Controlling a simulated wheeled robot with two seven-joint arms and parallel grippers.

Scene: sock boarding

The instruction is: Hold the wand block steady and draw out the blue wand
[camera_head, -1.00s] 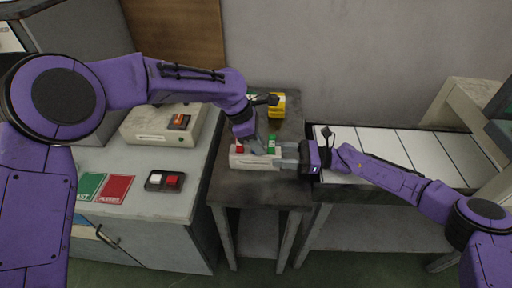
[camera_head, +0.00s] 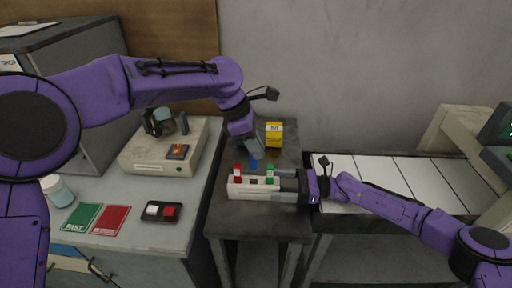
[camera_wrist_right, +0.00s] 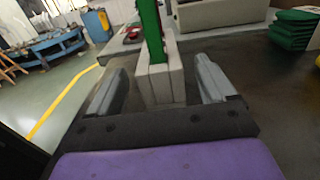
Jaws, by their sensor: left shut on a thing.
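The wand block (camera_head: 254,191) is a whitish block on the small dark table, with a red wand (camera_head: 238,174) at its left and a green wand (camera_head: 269,174) at its right, both upright. My left gripper (camera_head: 252,150) is shut on the blue wand (camera_head: 253,164), which points down above or just behind the block's middle. A dark slot shows between the red and green wands. My right gripper (camera_head: 284,184) is at the block's right end. In the right wrist view its fingers (camera_wrist_right: 160,85) stand either side of the block's end, with visible gaps.
A yellow box (camera_head: 274,134) stands behind the block. On the left bench are a cream device (camera_head: 150,160), a switch box (camera_head: 161,212), green (camera_head: 81,217) and red (camera_head: 111,220) cards, and a jar (camera_head: 57,190). A pale slatted conveyor (camera_head: 385,178) is at the right.

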